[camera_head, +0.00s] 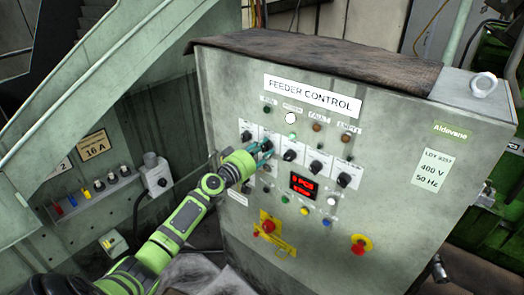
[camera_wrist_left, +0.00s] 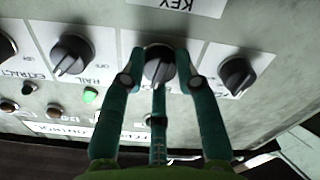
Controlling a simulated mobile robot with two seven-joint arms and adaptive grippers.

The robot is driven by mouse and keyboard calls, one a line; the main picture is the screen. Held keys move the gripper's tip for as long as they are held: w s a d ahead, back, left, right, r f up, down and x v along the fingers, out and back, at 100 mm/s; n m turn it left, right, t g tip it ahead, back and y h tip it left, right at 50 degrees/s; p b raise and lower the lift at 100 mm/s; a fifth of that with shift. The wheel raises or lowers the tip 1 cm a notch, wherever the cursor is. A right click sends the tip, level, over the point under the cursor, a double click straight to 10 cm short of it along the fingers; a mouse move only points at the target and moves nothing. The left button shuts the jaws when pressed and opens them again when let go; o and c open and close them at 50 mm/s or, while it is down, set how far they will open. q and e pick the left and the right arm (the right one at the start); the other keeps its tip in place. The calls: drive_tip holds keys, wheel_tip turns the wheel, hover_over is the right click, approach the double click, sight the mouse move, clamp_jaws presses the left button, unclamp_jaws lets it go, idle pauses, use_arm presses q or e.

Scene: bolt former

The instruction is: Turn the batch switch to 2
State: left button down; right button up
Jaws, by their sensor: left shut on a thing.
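The feeder control cabinet (camera_head: 225,85) carries a row of black rotary knobs on white plates. My left gripper (camera_head: 262,150) is at the second knob from the left in the head view. In the left wrist view its green fingers (camera_wrist_left: 160,75) are shut around this black knob (camera_wrist_left: 158,66), with a finger on each side and a third below. The knob's label is mostly hidden by the fingers, so I cannot read its name or its setting. My right gripper is not in view.
Neighbouring knobs stand close on both sides, one marked RAIL (camera_wrist_left: 70,54) and one at the right (camera_wrist_left: 235,74) in the wrist view. A wall box (camera_head: 155,175) stands left of my arm.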

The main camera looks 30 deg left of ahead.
use_arm(q)
drive_tip(key=n, duration=0.5)
drive_tip(key=shift+n, duration=0.3)
drive_tip(key=n, duration=0.4)
drive_tip(key=shift+n, duration=0.4)
drive_tip(key=c, duration=0.9)
unclamp_jaws()
drive_tip(key=shift+s, duration=0.5)
drive_tip(key=s+a, duration=0.1)
drive_tip(key=s, duration=1)
